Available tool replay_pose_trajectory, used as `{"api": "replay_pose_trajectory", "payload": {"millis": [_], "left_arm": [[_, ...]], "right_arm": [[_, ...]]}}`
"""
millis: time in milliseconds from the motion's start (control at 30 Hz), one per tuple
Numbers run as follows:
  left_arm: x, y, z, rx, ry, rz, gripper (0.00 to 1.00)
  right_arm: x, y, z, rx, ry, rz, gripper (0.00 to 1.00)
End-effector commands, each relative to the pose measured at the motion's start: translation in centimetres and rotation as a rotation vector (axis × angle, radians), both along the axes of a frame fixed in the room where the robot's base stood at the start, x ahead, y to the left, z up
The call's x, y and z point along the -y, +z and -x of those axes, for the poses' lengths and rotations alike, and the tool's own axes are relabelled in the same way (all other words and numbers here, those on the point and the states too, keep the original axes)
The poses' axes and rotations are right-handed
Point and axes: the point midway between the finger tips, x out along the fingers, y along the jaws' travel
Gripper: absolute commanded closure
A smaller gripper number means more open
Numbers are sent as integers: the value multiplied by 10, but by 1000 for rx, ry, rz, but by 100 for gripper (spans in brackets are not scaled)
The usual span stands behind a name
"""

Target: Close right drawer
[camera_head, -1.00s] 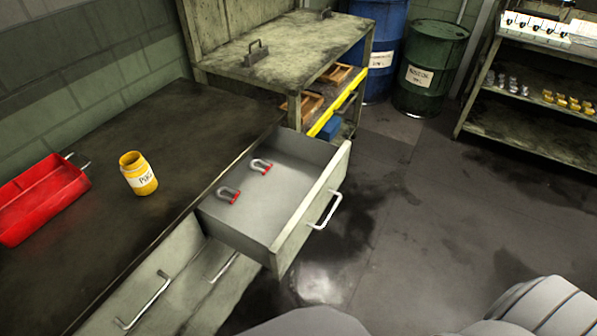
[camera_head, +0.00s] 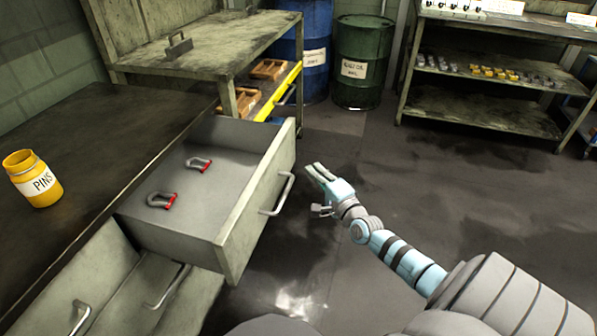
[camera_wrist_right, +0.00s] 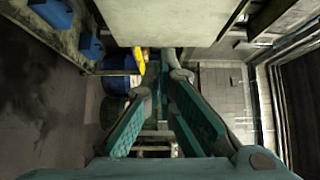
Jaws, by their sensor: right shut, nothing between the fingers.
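The right drawer (camera_head: 247,213) is pulled out of the dark workbench, its pale front standing away from the bench. Its white bar handle (camera_head: 279,194) is on the outer face. Two red-and-grey shackles (camera_head: 197,164) lie inside on the grey floor. My right gripper (camera_head: 317,172) is just to the right of the handle and drawer front, apart from them in the picture. Its fingers also show in the right wrist view (camera_wrist_right: 165,65), shut and empty. A pale panel, perhaps the drawer front, fills the top of that view. My left gripper is not in view.
A yellow pins jar (camera_head: 33,180) stands on the workbench top (camera_head: 105,150). More bar handles (camera_head: 166,287) show on the lower bench front. A shelved table (camera_head: 225,45), blue and green barrels (camera_head: 359,65) and a rack (camera_head: 475,110) stand behind. Floor right of the drawer is clear.

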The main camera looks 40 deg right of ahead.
Motion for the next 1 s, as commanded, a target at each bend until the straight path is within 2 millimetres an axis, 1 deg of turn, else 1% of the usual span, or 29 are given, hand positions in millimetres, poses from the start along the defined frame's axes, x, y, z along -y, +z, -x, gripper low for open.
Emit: {"api": "replay_pose_trajectory", "payload": {"millis": [33, 100, 200, 333, 467, 767, 1000], "left_arm": [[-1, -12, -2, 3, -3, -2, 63], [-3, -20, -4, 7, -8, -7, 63], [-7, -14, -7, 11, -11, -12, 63], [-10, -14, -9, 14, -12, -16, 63], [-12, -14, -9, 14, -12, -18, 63], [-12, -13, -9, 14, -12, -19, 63], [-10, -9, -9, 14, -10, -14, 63]], "right_arm": [[2, -5, -11, 3, -1, 1, 100], [5, -5, -25, 3, -1, 1, 100], [-7, -1, -40, 1, -1, -4, 100], [-15, -1, -51, -1, -1, -1, 100], [-18, -1, -56, -3, 0, 1, 100], [-18, -1, -56, -3, -1, 1, 100], [-15, 0, -57, -2, -19, 1, 100]]}}
